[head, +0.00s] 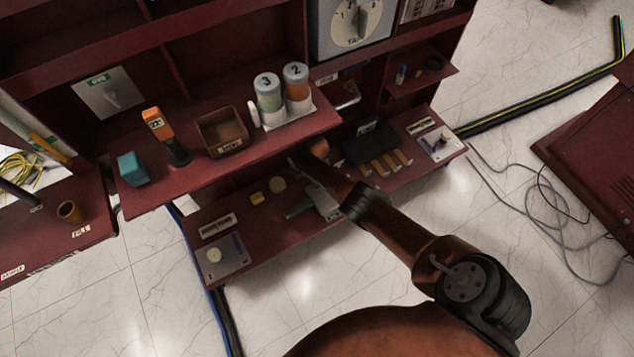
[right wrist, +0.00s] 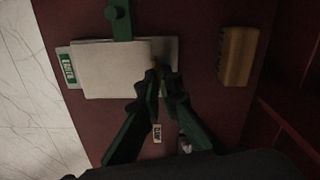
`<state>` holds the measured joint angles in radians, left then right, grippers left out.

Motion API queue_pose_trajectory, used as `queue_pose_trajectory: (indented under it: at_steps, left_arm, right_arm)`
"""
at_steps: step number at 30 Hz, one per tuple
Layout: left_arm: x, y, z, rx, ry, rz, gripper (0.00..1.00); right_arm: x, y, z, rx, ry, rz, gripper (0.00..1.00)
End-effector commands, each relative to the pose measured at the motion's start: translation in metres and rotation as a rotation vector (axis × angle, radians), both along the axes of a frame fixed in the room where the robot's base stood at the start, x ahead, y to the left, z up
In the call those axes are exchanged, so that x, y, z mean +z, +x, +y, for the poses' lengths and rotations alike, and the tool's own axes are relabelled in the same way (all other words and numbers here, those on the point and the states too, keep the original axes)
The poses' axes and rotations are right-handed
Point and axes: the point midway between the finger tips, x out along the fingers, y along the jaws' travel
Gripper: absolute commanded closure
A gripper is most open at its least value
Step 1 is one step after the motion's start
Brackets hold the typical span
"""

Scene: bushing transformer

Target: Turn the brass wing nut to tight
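In the right wrist view, a small brass piece (right wrist: 158,64), probably the wing nut, shows at the right edge of a pale block on a metal plate (right wrist: 75,85). My right gripper (right wrist: 161,77) has its dark green fingertips close together at this piece. The view is too dark to tell whether they press on it, and the fingers partly cover it. In the head view my right gripper (head: 300,162) reaches under the upper shelf, and the brass piece is hidden there. My left gripper is in neither view.
In the wrist view, a green part (right wrist: 118,20) and a ribbed yellow-brown block (right wrist: 236,56) lie nearby. In the head view, the upper shelf holds an open box (head: 222,133), two numbered cylinders (head: 269,97) and an orange handheld tool (head: 158,126). Cables lie on the floor at right.

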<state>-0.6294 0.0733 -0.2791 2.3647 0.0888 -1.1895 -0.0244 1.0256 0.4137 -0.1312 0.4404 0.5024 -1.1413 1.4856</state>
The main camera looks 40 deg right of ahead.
Motion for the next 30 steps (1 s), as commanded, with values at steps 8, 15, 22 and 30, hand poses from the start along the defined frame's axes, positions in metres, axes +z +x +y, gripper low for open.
queue_pose_trajectory:
  at_steps: [8, 15, 22, 30]
  left_arm:
    - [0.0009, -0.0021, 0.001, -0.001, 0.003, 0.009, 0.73]
    - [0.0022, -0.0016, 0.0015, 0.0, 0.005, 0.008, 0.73]
    - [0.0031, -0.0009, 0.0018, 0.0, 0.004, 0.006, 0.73]
    - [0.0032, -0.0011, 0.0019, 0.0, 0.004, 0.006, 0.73]
  right_arm:
    - [-0.0011, -0.0023, -0.0006, -0.167, 0.0, 0.005, 1.0]
    - [-0.0014, -0.0027, -0.0012, -0.236, -0.001, 0.005, 1.0]
    - [-0.0013, -0.0029, -0.0018, -0.254, -0.002, 0.006, 1.0]
    - [-0.0012, -0.003, -0.0024, -0.254, -0.003, 0.006, 1.0]
